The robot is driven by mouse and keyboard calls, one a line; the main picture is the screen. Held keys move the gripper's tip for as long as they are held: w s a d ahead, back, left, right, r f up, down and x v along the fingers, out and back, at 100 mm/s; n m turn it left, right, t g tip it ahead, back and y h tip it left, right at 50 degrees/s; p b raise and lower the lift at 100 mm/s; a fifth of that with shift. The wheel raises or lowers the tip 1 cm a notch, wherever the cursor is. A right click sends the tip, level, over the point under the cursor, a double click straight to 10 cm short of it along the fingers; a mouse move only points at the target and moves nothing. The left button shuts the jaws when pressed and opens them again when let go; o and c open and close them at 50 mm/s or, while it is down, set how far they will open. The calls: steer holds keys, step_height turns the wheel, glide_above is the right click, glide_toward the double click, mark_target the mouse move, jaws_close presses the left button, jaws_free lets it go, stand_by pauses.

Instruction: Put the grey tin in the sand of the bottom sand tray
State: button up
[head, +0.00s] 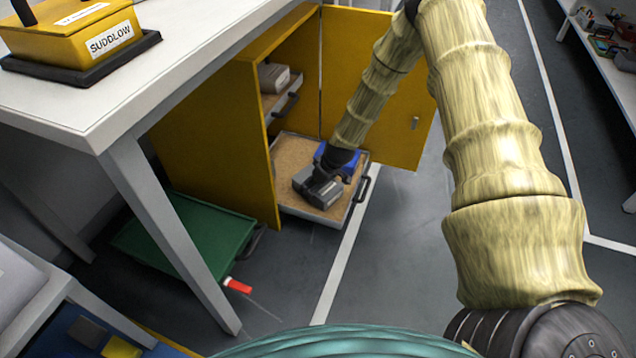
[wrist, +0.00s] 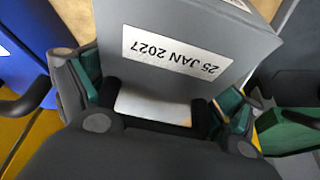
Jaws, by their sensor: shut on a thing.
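The grey tin (head: 306,184) is at the bottom sand tray (head: 330,217), over the front part of its sand. I cannot tell whether it rests on the sand or hangs just above. In the wrist view the grey tin (wrist: 200,25) fills the upper middle, with a white label reading 25 JAN 2027 upside down. My gripper (head: 330,178) is shut on its black handle. In the wrist view my gripper's fingers (wrist: 160,108) sit on both sides of that handle.
A blue tin (head: 321,151) stands in the same tray, close beside my gripper. A higher tray (head: 283,106) holds another pale tin (head: 273,77). The yellow cabinet door (head: 400,125) stands open at right. A green cart (head: 190,235) and a white table (head: 150,90) are at left.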

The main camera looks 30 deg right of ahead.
stand_by(0.3)
steer(key=o, duration=1.7)
steer(key=shift+c, duration=0.2)
steer(key=p+v, duration=0.5)
steer(key=v, duration=0.6)
steer(key=shift+r, duration=0.35)
steer(key=shift+s+d+r, duration=0.1)
steer(key=shift+s+r, duration=0.05)
steer(key=shift+r, duration=0.1)
